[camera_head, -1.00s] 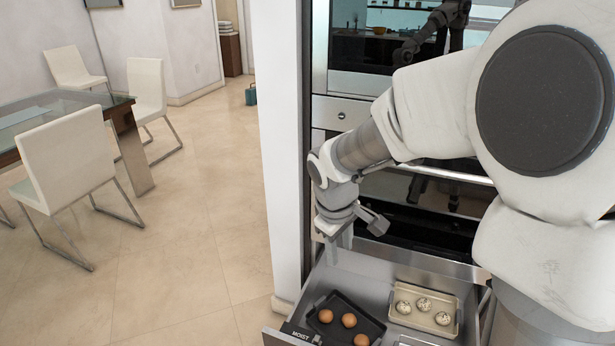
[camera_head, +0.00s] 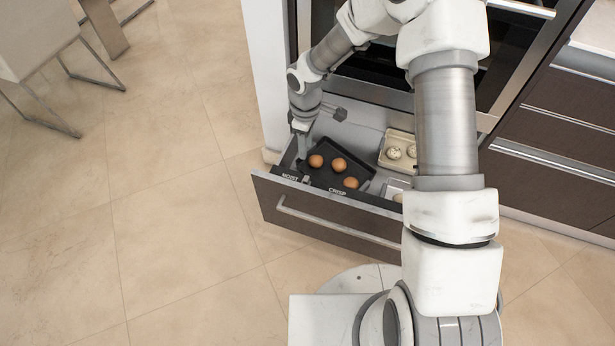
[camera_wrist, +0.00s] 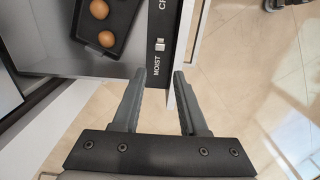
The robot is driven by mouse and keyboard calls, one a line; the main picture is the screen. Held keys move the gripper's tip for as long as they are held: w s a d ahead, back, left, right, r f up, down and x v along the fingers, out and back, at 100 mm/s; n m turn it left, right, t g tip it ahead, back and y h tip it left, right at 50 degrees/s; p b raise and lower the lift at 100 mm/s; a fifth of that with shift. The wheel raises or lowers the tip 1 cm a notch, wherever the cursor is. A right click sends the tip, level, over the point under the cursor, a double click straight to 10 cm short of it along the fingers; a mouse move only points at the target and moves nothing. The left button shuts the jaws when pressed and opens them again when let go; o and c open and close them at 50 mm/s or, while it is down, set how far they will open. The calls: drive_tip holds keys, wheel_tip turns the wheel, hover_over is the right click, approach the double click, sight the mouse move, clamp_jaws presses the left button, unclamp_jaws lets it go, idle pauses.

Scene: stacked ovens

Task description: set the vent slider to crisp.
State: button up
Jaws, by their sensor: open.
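The vent slider is a small light knob (camera_wrist: 160,44) on the dark strip along the top of the drawer front (camera_head: 318,189). In the wrist view it sits just past the MOIST label, at the MOIST end, with the CRISP label farther along the strip. In the head view, MOIST is at the left and CRISP (camera_head: 337,192) to its right. My gripper (camera_wrist: 158,72) is open and empty, its fingertips around the MOIST label and just short of the knob in the picture. No contact shows. In the head view my gripper (camera_head: 302,153) is over the drawer's left end.
The pulled-out drawer holds a black tray (camera_head: 322,147) with brown eggs and a beige tray (camera_head: 385,160) with pale speckled eggs. A long handle (camera_head: 340,226) runs along the drawer front. A white wall edge (camera_head: 266,80) stands to the left. Open floor lies left and in front.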

sight(307, 178)
wheel_tip(307, 178, down, 15)
drive_tip(key=b, duration=0.4)
drive_tip(key=shift+f+b, duration=0.1)
drive_tip(key=shift+b, duration=0.2)
clamp_jaws()
idle(1.1)
